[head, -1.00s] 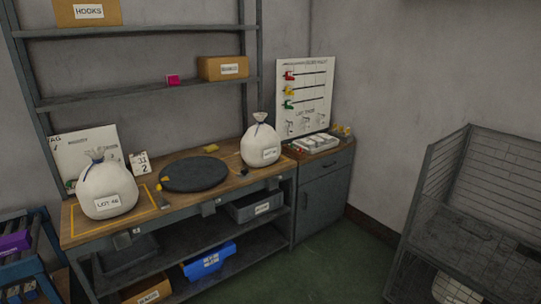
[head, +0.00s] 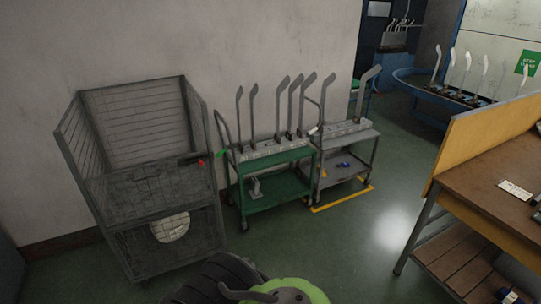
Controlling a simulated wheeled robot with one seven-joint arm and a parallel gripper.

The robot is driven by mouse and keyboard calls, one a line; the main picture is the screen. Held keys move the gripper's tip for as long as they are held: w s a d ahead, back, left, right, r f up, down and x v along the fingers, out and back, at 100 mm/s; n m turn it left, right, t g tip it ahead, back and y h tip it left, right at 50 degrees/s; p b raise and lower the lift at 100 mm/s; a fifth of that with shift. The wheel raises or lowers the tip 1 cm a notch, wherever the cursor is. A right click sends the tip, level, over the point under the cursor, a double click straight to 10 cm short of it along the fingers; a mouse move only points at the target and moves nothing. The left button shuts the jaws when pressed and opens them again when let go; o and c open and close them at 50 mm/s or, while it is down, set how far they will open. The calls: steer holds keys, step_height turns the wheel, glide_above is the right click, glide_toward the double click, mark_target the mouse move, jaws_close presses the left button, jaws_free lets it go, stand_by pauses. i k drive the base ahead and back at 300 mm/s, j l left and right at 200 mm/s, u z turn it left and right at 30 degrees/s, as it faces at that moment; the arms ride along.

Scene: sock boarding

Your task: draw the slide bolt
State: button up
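A grey wire mesh cage (head: 152,190) stands against the wall at the left in the head view. A small red piece (head: 201,161) sits at its right front edge, about mid-height, beside a short dark bar. This may be the slide bolt, but it is too small to tell whether it is shot or drawn. A pale round sack (head: 170,227) shows through the mesh in the lower part of the cage. My gripper is not in view.
A green cart (head: 272,185) and a grey cart (head: 345,160) carrying upright foot-shaped boards stand right of the cage. Yellow floor tape borders the grey cart. A wooden bench (head: 495,190) stands at the right. The middle floor is clear. A dark ribbed shape and green part cover the bottom edge.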

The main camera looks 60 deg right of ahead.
mark_target(201, 163)
steer(key=z, duration=1.25)
steer(key=i+u, duration=0.2)
steer(key=i, duration=0.35)
steer(key=i+l+u, duration=0.15)
steer(key=i, duration=0.35)
steer(key=i+l+u, duration=0.2)
steer(key=i, duration=0.35)
steer(key=i+l+u, duration=0.15)
steer(key=i, duration=0.35)
